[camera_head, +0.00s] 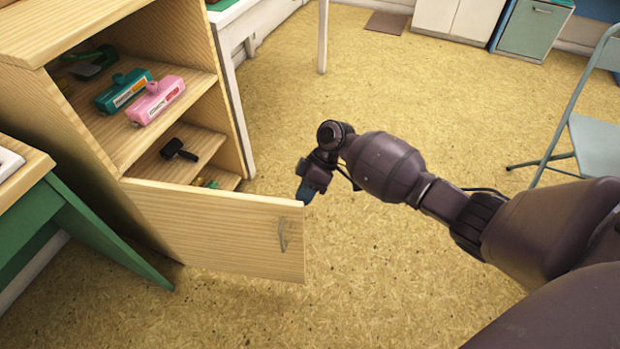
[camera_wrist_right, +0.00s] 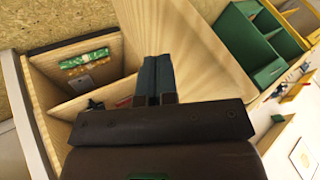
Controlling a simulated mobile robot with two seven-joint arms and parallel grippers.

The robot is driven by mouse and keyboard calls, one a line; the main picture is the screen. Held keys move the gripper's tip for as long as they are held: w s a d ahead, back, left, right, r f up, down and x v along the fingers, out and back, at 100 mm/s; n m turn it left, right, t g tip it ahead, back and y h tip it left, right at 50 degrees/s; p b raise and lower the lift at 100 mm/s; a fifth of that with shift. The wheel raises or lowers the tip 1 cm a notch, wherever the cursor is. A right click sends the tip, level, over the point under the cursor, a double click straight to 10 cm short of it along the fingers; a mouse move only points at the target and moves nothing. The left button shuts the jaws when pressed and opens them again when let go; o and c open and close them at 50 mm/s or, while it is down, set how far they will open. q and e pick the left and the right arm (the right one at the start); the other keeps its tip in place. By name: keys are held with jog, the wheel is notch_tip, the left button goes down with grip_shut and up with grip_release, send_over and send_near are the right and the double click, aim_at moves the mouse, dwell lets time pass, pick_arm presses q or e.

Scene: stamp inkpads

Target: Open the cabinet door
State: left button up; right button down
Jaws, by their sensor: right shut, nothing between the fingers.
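The light wood cabinet (camera_head: 66,107) stands at the left of the head view. Its lower door (camera_head: 200,232) is swung out from the cabinet, with the compartment behind it partly visible. The grey handle (camera_head: 283,234) is near the door's free end, on the side facing me. My right gripper (camera_head: 306,194) is at the far side of that free end, by its upper corner; whether it touches the door I cannot tell. In the right wrist view, its two dark blue fingers (camera_wrist_right: 157,76) are together with nothing between them, in front of pale wood. My left gripper is out of view.
A teal stamp (camera_head: 123,91) and a pink stamp (camera_head: 156,101) lie on the upper shelf, and a black item (camera_head: 179,150) lies lower. A green-edged table (camera_head: 110,240) is at the near left. A folding chair (camera_head: 597,140) is at right. Floor beyond the door is clear.

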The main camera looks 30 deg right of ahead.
aim_at(297, 227)
jog(key=shift+s+a+r, duration=0.15)
jog(key=shift+s+a, duration=0.3)
jog(key=shift+s, duration=0.2)
jog(key=shift+s+a+r, duration=0.1)
jog(key=shift+s+a, duration=0.35)
jog(key=shift+s, duration=0.15)
jog(key=shift+s+a+r+p, duration=0.15)
jog(key=shift+s+a+p, duration=0.2)
jog(key=shift+s+p, duration=0.05)
jog(key=shift+m+t, duration=0.6)
jog(key=shift+m, duration=0.3)
jog(key=s+a+p, duration=0.3)
jog(key=s, duration=0.1)
jog(key=shift+s+a+r, duration=0.1)
jog(key=shift+a+r, duration=0.2)
pick_arm(q)
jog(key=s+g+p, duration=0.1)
jog(key=p, duration=0.1)
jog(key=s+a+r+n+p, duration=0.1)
jog(key=p, duration=0.2)
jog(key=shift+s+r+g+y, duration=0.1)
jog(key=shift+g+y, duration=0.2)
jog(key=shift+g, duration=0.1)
pick_arm(e)
jog(key=s+a+f+m+t, duration=0.1)
jog(key=s+a+m+t, duration=0.1)
jog(key=s+a, duration=0.6)
jog(key=shift+s+a+m, duration=0.15)
jog(key=shift+a+m, duration=0.45)
jog(key=shift+a, duration=0.3)
